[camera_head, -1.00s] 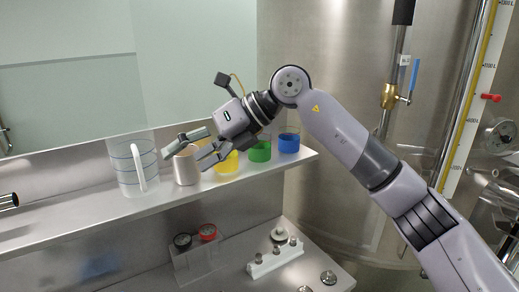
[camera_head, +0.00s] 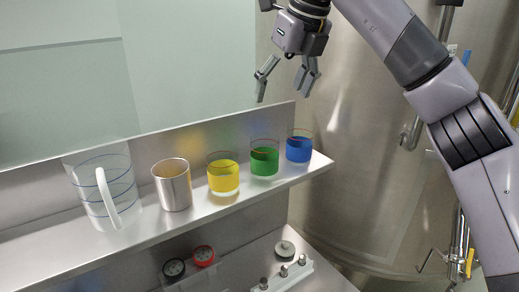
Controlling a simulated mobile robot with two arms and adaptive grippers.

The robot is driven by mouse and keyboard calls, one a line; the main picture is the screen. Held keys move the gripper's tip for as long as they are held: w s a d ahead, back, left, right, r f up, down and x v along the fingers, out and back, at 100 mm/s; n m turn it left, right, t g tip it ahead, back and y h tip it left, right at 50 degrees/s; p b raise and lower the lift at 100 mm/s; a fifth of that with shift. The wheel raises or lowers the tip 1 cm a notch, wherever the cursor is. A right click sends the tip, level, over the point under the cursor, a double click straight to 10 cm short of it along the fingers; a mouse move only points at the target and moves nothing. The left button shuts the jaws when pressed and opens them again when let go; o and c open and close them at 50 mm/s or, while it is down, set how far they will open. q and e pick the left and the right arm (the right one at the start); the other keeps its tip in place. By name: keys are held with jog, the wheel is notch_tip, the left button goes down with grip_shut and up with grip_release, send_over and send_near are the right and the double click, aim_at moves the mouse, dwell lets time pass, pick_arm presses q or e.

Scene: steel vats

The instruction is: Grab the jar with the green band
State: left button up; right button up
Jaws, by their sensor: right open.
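The jar with the green band (camera_head: 264,161) stands upright on the steel shelf, a clear glass jar with a wide green band. A jar with a yellow band (camera_head: 223,176) stands to its left and a jar with a blue band (camera_head: 299,149) to its right. My right gripper (camera_head: 282,96) is open and empty. It points down above the shelf, its fingertips over the green-banded jar and apart from it. My left gripper is not in view.
A steel cup (camera_head: 172,186) and a clear measuring jug (camera_head: 104,196) stand farther left on the shelf (camera_head: 60,250). Below are a black cap (camera_head: 174,268), a red cap (camera_head: 204,255) and a white block with metal knobs (camera_head: 290,275). A large steel vat (camera_head: 350,190) stands at right.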

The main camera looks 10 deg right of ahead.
jog(key=p, duration=0.2)
send_over(264, 146)
jog(key=s+d, duration=0.1)
jog(key=d, duration=0.1)
notch_tip(264, 146, down, 6)
jog(key=p+x, duration=0.1)
jog(key=x, duration=0.2)
jog(key=p+x, duration=0.1)
jog(key=x, duration=0.2)
jog(key=p+x, duration=0.1)
jog(key=x, duration=0.2)
jog(key=shift+w+d+f+p, duration=0.2)
jog(key=shift+w+f+p, duration=0.1)
jog(key=shift+w+f, duration=0.2)
jog(key=shift+f, duration=0.1)
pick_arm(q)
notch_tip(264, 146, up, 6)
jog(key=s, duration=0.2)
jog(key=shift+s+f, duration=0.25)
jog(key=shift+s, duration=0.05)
pick_arm(e)
jog(key=shift+a, duration=0.1)
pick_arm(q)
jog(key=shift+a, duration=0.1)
pick_arm(e)
jog(key=shift+c, duration=0.4)
